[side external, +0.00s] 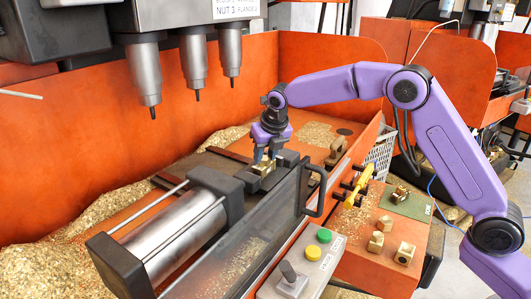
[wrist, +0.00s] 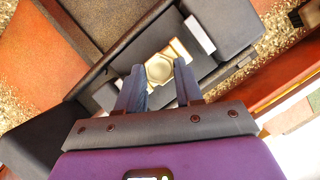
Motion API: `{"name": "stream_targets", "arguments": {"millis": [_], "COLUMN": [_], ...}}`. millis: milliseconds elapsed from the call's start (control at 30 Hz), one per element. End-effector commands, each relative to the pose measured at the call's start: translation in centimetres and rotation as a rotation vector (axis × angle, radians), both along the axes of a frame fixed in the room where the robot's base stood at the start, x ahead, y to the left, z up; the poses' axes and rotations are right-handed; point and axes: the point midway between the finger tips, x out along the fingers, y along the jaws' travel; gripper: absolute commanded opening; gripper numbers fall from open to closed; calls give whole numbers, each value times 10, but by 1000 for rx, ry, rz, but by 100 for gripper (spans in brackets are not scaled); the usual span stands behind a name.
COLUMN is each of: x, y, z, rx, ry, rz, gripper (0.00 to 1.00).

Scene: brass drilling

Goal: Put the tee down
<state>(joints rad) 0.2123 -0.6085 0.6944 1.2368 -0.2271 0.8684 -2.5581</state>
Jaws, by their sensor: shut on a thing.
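My gripper (side external: 266,155) points down into the dark clamp fixture (side external: 228,193) under the drill spindles. In the wrist view, my gripper (wrist: 161,76) has its two fingers on either side of the near part of a brass tee (wrist: 165,63) and is shut on it. The tee sits low between the fixture's dark jaws, with a flat hexagonal face showing. In the side view only a small part of the tee (side external: 262,169) shows below the fingers. Whether it touches the fixture floor cannot be told.
Three drill spindles (side external: 194,62) hang at the upper left. A steel cylinder (side external: 172,234) and a clear guard with a black handle (side external: 313,190) flank the fixture. Several brass pieces (side external: 404,253) lie on the orange ledge, with another on a green mat (side external: 407,204). Brass chips lie around.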

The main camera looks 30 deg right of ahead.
Motion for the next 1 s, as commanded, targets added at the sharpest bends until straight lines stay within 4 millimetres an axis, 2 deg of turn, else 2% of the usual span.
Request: {"name": "stream_targets", "arguments": {"millis": [33,67,100,133,433,567,1000], "x": [0,0,0,0,0,-3,-34], "y": [0,0,0,0,0,0,3], "z": [0,-1,-1,-1,0,9,86], "rx": [1,-1,-1,-1,0,1,2], "ry": [-3,1,1,1,0,-1,-2], "rz": [0,0,0,0,0,0,0], "gripper": [0,45,58,61,61,61,61]}}
